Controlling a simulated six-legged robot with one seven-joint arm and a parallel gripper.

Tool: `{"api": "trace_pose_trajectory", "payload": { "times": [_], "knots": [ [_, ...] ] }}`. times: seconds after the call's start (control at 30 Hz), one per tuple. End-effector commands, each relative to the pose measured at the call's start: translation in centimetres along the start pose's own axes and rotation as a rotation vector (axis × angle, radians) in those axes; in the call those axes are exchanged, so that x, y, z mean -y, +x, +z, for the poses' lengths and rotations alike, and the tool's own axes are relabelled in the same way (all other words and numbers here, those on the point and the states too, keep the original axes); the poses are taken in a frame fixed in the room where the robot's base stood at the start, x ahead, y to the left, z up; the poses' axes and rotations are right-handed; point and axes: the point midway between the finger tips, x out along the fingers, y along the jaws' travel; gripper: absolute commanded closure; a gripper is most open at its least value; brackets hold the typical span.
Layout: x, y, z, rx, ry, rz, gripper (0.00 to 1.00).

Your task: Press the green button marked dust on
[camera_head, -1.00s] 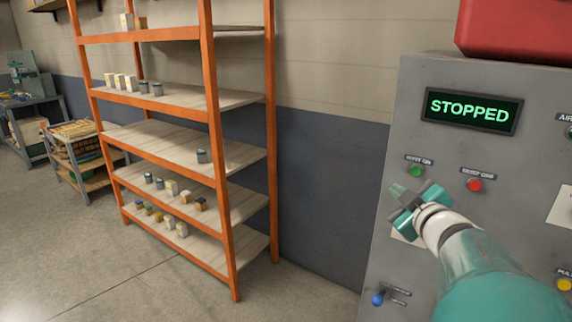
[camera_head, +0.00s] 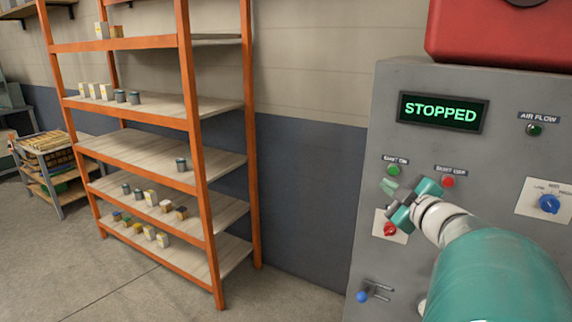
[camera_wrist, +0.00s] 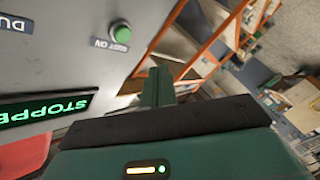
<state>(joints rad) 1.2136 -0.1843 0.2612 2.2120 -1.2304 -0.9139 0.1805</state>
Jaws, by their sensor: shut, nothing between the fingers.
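The green button (camera_head: 394,170) sits on the grey panel (camera_head: 362,215), under a small label that is hard to read in the head view. In the wrist view the green button (camera_wrist: 121,33) is beside an upside-down label partly reading "ST ON". My gripper (camera_head: 390,186) is shut and empty, just below the green button in the head view. In the wrist view my gripper's fingers (camera_wrist: 160,85) point past the button on its right, apart from it. The display (camera_head: 441,112) reads STOPPED.
A red button (camera_head: 447,182) is right of the green one, close to my gripper. A red knob (camera_head: 390,230) is below, a blue knob (camera_head: 549,204) at right, and a blue-tipped lever (camera_head: 362,296) low. An orange shelf rack (camera_head: 200,170) stands left, with bare floor in front.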

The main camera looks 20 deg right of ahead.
Motion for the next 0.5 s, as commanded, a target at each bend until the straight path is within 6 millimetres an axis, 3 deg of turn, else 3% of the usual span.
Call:
{"api": "trace_pose_trajectory", "payload": {
  "times": [0.3, 0.5],
  "knots": [
    [-2.0, 2.7, 2.0, -0.001, 0.003, 0.001, 1.00],
    [-2.6, 3.4, 2.5, 0.001, 0.001, 0.002, 1.00]
  ]
}}
